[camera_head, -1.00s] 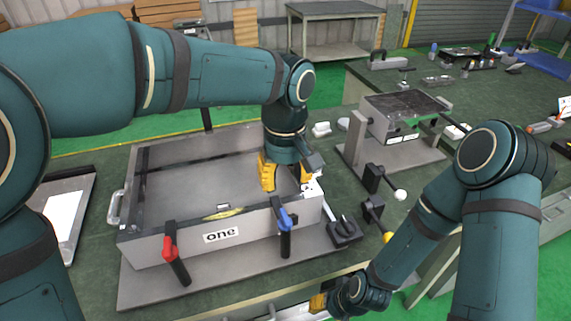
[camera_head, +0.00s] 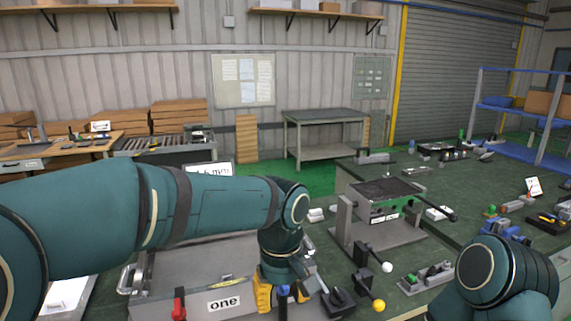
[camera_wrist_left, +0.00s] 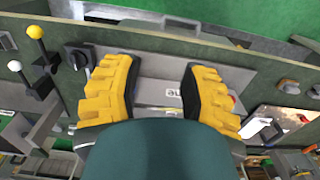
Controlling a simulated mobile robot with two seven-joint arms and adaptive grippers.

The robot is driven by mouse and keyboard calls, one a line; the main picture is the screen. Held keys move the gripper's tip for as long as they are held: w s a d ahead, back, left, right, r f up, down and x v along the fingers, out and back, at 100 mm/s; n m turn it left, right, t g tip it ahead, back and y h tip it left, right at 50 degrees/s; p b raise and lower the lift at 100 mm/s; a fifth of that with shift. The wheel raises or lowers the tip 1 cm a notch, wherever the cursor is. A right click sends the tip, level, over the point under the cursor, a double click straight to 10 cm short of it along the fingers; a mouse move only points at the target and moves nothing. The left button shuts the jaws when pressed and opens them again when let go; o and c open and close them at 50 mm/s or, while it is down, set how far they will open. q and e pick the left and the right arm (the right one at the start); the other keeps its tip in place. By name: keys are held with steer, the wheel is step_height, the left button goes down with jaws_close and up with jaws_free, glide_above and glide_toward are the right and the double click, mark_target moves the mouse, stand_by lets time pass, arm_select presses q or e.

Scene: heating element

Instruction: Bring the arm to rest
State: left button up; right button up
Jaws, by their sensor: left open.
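My left arm (camera_head: 150,215) reaches in from the left, across the grey metal box labelled "one" (camera_head: 165,300). Whether the fingers touch anything is unclear. My right arm (camera_head: 500,280) shows at the lower right; its gripper is out of view.
Right of the gripper are a black knob (camera_head: 338,302) and levers with white (camera_head: 387,267) and yellow balls (camera_head: 379,305). A fixture (camera_head: 385,200) stands behind on the green bench.

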arm_select(q)
step_height(320, 180, down, 17)
steer(key=w+a+m+h, duration=0.1)
steer(key=w+a+h, duration=0.1)
steer(key=s+a+f+t+h, duration=0.1)
steer(key=s+a+f, duration=0.2)
steer(key=s+f, duration=0.3)
steer(key=s+a+f+m, duration=0.1)
steer(key=s+a+f, duration=0.3)
steer(key=f, duration=0.9)
steer(key=shift+s+a+t+h, duration=0.25)
steer(key=shift+s+t+h, duration=0.15)
steer(key=shift+s, duration=0.85)
